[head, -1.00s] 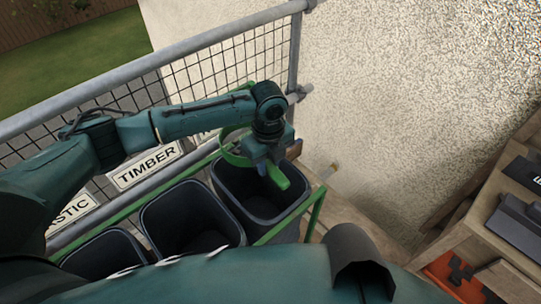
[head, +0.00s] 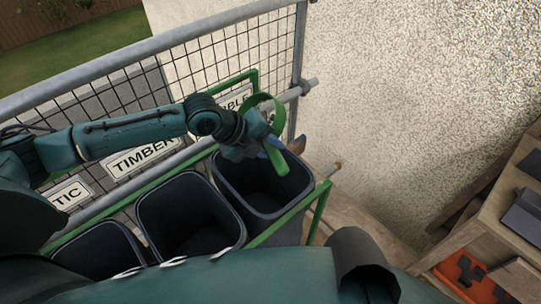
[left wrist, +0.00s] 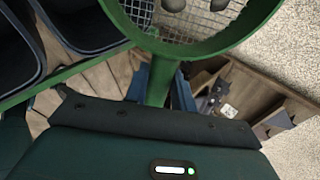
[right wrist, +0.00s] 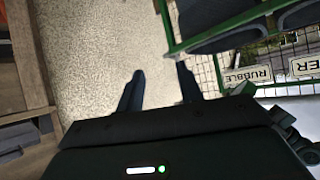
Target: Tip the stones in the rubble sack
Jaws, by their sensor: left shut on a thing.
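The sieve stands steeply tilted, nearly edge-on in the head view. In the left wrist view its green ring (left wrist: 190,50) fills the top, with a mesh seen through it. Two dark rounded lumps at the top edge there may be stones; I cannot tell whether they lie in the sieve. The sack's visible inside is dark. My right gripper (right wrist: 158,88) is open and empty.
Two more dark sacks, the middle one (head: 190,222) by the TIMBER sign (head: 145,157) and a left one (head: 100,252), stand in the green frame (head: 318,212). A mesh fence and rail run behind. A pale wall is at right, with a wooden shelf unit (head: 490,235) before it.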

